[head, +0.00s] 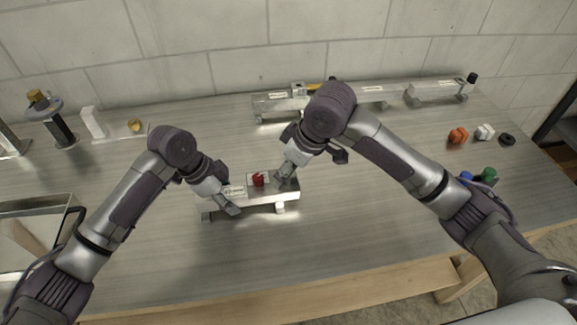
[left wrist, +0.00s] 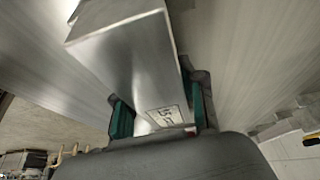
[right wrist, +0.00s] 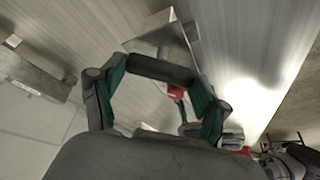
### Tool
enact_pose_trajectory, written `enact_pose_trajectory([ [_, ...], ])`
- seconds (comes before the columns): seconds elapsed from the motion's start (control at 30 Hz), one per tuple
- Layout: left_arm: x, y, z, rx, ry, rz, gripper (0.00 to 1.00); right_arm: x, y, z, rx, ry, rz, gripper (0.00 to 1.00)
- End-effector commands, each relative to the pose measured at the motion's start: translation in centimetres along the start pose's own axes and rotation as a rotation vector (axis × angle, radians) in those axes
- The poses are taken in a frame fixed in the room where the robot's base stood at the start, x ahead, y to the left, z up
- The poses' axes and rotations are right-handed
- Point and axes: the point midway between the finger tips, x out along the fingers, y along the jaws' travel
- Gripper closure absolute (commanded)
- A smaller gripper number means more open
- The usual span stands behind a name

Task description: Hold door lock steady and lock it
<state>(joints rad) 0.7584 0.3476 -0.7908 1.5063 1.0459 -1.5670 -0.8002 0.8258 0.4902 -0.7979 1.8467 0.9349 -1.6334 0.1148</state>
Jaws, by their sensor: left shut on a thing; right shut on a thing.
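My left gripper (head: 229,200) is shut on the trailer's left part. In the left wrist view its pads lie either side of the labelled silver body (left wrist: 125,45). My right gripper (head: 282,177) is at the trailer's right part, close beside the red part. In the right wrist view the red part (right wrist: 175,91) and a dark bar (right wrist: 160,68) show between its fingers. The exact contact there is hard to make out.
Orange (head: 458,136), white (head: 485,131) and black (head: 507,139) pieces lie at the right. A knob on a stand (head: 40,98) and a white block (head: 92,121) are at back left. The front table is clear.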

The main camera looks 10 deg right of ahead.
Motion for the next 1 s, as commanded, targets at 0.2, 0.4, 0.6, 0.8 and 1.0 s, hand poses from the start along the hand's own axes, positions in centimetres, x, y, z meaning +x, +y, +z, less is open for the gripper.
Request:
enact_pose_trajectory([
  [0.2, 0.02, 0.1, -0.05, 0.003, 0.001, 0.003, 1.0, 0.01, -0.11, -0.05, 0.189, 0.001, 0.079, 0.6],
  [0.4, 0.01, 0.1, -0.05, 0.003, 0.0, 0.003, 1.0, 0.01, -0.21, -0.12, 0.364, 0.002, 0.151, 0.6],
  [0.6, 0.01, 0.1, -0.05, 0.003, 0.0, 0.003, 1.0, 0.04, -0.26, -0.13, 0.525, 0.001, 0.217, 0.6],
  [0.8, 0.01, 0.1, -0.04, 0.003, 0.0, 0.003, 1.0, 0.05, -0.3, -0.18, 0.652, 0.001, 0.269, 0.6],
  [1.0, 0.01, 0.1, -0.04, 0.003, 0.0, 0.003, 1.0, 0.06, -0.28, -0.2, 0.735, 0.002, 0.304, 0.6],
])
